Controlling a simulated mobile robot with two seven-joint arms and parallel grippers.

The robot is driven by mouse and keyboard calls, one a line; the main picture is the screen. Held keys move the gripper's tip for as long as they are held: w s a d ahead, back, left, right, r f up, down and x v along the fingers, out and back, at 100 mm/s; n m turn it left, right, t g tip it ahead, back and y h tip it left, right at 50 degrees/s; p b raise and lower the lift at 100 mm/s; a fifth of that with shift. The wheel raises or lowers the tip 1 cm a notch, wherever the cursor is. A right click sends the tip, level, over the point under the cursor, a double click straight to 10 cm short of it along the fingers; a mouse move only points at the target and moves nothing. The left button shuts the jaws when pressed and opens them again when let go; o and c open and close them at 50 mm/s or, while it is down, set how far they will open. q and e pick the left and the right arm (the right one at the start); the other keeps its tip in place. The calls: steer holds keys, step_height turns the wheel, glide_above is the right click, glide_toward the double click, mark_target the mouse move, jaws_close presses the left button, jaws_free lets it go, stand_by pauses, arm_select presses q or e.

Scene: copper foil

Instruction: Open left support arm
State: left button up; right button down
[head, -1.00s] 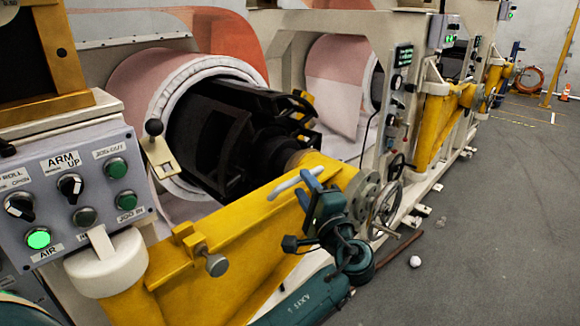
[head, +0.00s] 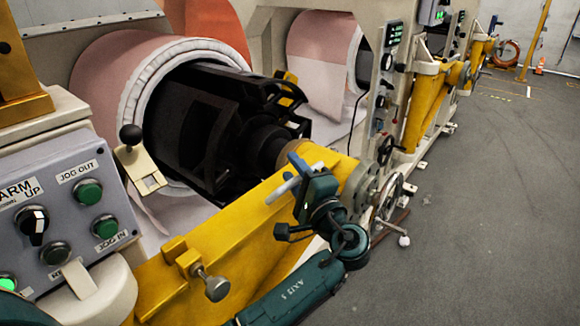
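The left support arm (head: 235,235) is a long yellow beam. It runs from the lower left to a round hub and handwheel (head: 388,203), in front of the dark machine opening. A pale grey bar handle (head: 280,191) sits on its upper side. My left gripper (head: 299,167), dark teal with blue fingers, is at this handle and looks closed around the bar; its far finger is partly hidden. My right gripper is not in view.
A grey control box (head: 65,205) with knobs and green buttons stands at the left, near a black-knobbed lever (head: 131,136). A second yellow arm (head: 425,108) is farther back. The grey floor (head: 490,220) at the right is mostly clear.

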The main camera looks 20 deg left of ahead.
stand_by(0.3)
arm_select(q)
jaws_close()
stand_by(0.5)
